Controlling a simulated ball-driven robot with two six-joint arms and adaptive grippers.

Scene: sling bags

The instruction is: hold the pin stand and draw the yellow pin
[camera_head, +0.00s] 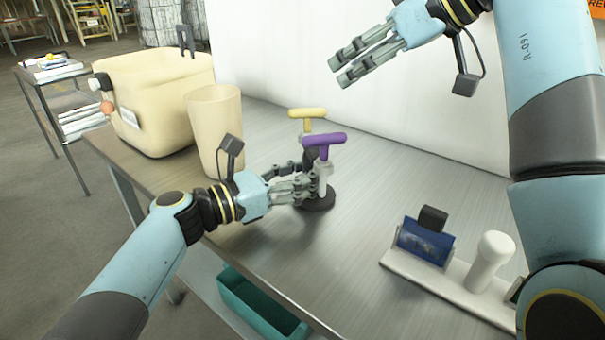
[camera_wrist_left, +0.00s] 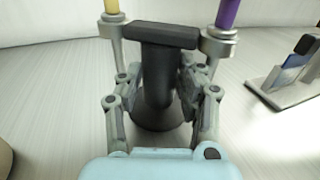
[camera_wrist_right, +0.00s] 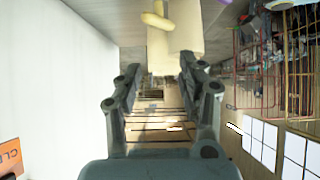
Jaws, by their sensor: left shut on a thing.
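The pin stand (camera_head: 319,201) is a dark post on a round base, with a flat crossbar and a grey socket at each end. It stands upright on the metal table. The yellow pin (camera_head: 307,114), T-handled, is in the farther socket; the purple pin (camera_head: 324,140) is in the nearer one. My left gripper (camera_head: 312,184) is shut around the post (camera_wrist_left: 157,75), below the crossbar; both pins rise above it. My right gripper (camera_head: 342,72) is open and empty, above and right of the pins. The right wrist view shows the yellow handle (camera_wrist_right: 157,20) beyond its fingers.
A cream cup (camera_head: 214,125) and a large cream bin (camera_head: 155,95) stand left of the stand. A white rack (camera_head: 440,283) with a blue block and a white peg lies at front right. A teal tray (camera_head: 258,307) sits below the table edge. A white wall rises behind.

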